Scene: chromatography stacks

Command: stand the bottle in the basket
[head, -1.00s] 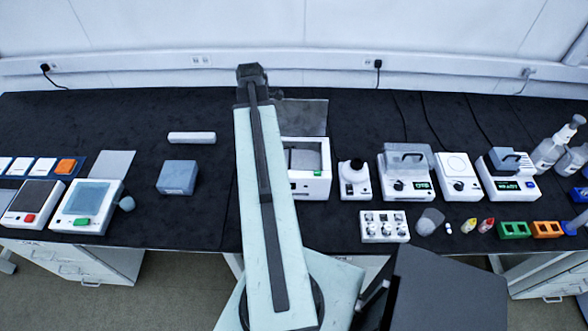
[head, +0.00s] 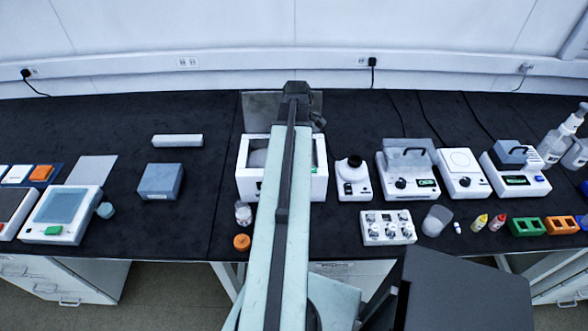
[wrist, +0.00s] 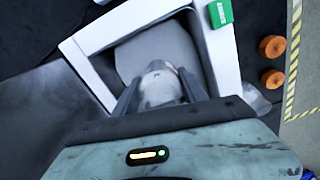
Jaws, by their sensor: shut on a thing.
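My gripper (wrist: 160,78) is shut on a pale, rounded bottle (wrist: 158,67), seen from above between the two grey fingers in the wrist view. The fingers hide its lower part. Beneath it is an open white box (wrist: 224,62) with a grey inside, the only basket-like thing I see. The bottle appears over the opening; I cannot tell whether it touches the floor. In the head view the box (head: 250,190) stands mid-bench, and my arm crosses it and hides the gripper and bottle.
A clear vial (head: 243,213) and an orange cap (head: 241,242) sit in front of the box. A raised grey panel (head: 258,108) stands behind it. A white knobbed device (head: 354,181) is close on the right. Bench left of the box is clear up to a blue-grey block (head: 160,181).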

